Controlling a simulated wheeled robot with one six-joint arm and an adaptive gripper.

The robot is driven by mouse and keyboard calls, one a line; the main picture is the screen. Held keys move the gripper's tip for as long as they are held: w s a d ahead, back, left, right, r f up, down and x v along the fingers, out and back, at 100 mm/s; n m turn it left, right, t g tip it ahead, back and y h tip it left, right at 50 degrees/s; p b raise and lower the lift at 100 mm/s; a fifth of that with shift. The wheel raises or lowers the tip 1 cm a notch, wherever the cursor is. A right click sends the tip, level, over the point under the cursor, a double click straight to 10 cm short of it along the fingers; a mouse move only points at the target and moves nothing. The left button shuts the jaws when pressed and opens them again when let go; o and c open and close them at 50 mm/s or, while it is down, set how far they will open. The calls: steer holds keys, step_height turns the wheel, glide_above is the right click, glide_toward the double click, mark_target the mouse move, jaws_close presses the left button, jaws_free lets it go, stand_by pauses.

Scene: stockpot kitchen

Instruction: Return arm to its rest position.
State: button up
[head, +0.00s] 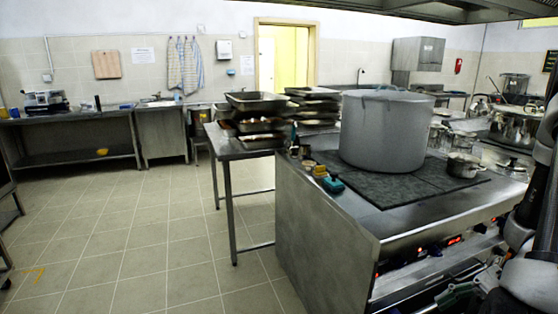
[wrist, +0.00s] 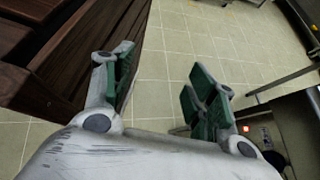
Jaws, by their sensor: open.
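My gripper (wrist: 155,100) shows in the wrist view with its green-padded fingers spread apart. Nothing is between the fingers, and tiled floor shows beyond them. In the head view, parts of my arm run along the right edge, and the gripper itself is hard to make out there. A large grey stockpot (head: 386,130) stands upright on the dark cooktop (head: 400,190) of the stove.
A dark wooden piece (wrist: 60,50) is close on the left in the wrist view. The steel stove (head: 325,235) fills the right of the head view. A steel table (head: 228,150) with stacked trays (head: 257,103) stands behind it. Tiled floor (head: 130,230) at left is clear.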

step_height(320, 180, up, 20)
steer(key=s+d+n+t+h, duration=0.1)
steer(key=n+h, duration=1)
steer(key=n, duration=0.3)
steer(key=a+r+n+t, duration=0.2)
steer(key=a+r+t, duration=0.2)
steer(key=r, duration=0.3)
steer(key=shift+s+a+r+n+h, duration=0.2)
steer(key=shift+a+n+h, duration=0.1)
steer(key=shift+a+n, duration=0.15)
